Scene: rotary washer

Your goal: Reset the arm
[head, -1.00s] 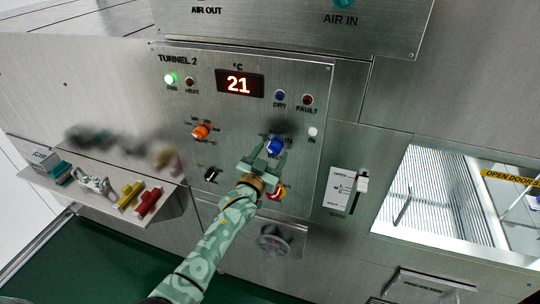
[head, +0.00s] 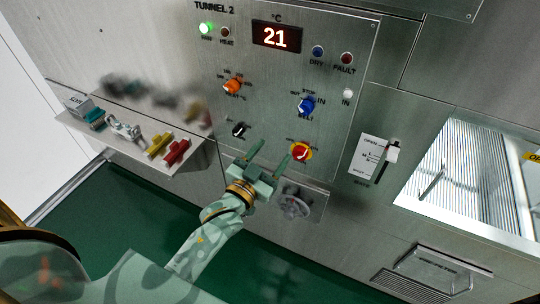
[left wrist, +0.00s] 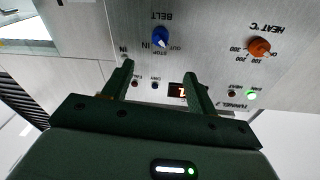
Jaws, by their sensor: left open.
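My left gripper (head: 270,155) is open and empty in the head view. It is in front of the lower part of the TUNNEL 2 control panel (head: 270,80), below the blue belt knob (head: 306,105) and apart from it. The blue knob points toward IN. In the left wrist view the fingers (left wrist: 159,75) show apart with nothing between them, and the blue knob (left wrist: 160,36) is seen upside down beyond them. My right gripper is not in view.
A shelf (head: 135,138) with tools is at left. A lever (head: 391,153) and a window (head: 480,175) are at right. The display reads 21.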

